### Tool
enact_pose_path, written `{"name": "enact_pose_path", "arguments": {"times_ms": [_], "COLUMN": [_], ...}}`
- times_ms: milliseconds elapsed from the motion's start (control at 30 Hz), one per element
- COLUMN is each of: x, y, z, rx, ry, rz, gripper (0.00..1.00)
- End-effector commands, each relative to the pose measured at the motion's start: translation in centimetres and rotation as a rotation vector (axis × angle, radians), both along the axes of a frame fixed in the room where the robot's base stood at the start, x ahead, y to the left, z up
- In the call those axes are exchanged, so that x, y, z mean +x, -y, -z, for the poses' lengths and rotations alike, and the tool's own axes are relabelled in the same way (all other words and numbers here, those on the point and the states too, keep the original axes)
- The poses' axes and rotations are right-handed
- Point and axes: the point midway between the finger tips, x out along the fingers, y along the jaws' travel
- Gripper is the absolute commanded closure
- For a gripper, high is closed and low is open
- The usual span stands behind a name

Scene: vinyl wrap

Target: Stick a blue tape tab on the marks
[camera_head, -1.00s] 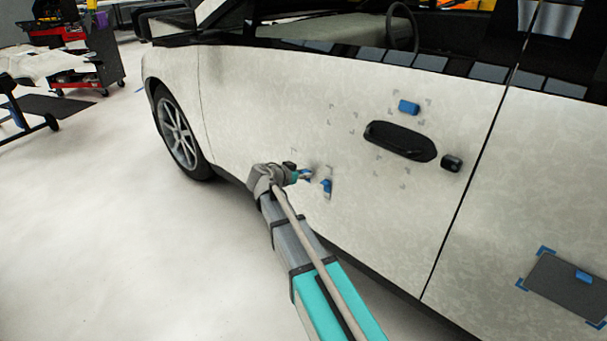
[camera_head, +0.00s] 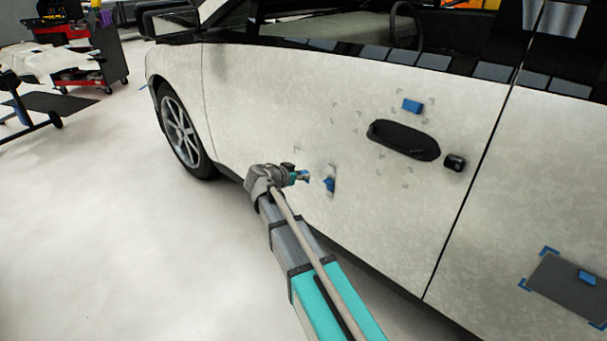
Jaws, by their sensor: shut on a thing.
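The white car door (camera_head: 260,100) carries small grey corner marks, including a set left of the handle (camera_head: 343,117) and a set below it (camera_head: 394,171). A blue tape tab (camera_head: 412,106) sits inside marks above the black door handle (camera_head: 403,140). A second blue tab (camera_head: 329,185) shows lower on the door, by a greyish patch. My gripper (camera_head: 303,177) is left of that lower tab, close to the door. It is shut on a small blue piece at its tip, which looks like a tape tab. Its contact with the door cannot be told.

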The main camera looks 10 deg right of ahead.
Motion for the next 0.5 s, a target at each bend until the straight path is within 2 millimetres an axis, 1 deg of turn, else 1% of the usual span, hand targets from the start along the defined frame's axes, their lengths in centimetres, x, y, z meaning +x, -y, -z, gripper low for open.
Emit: {"name": "enact_pose_path", "arguments": {"times_ms": [500], "x": [-1.1], "y": [-1.5], "z": [0.0], "rx": [-0.001], "ry": [-0.001], "rz": [0.000], "gripper": [1.00]}}
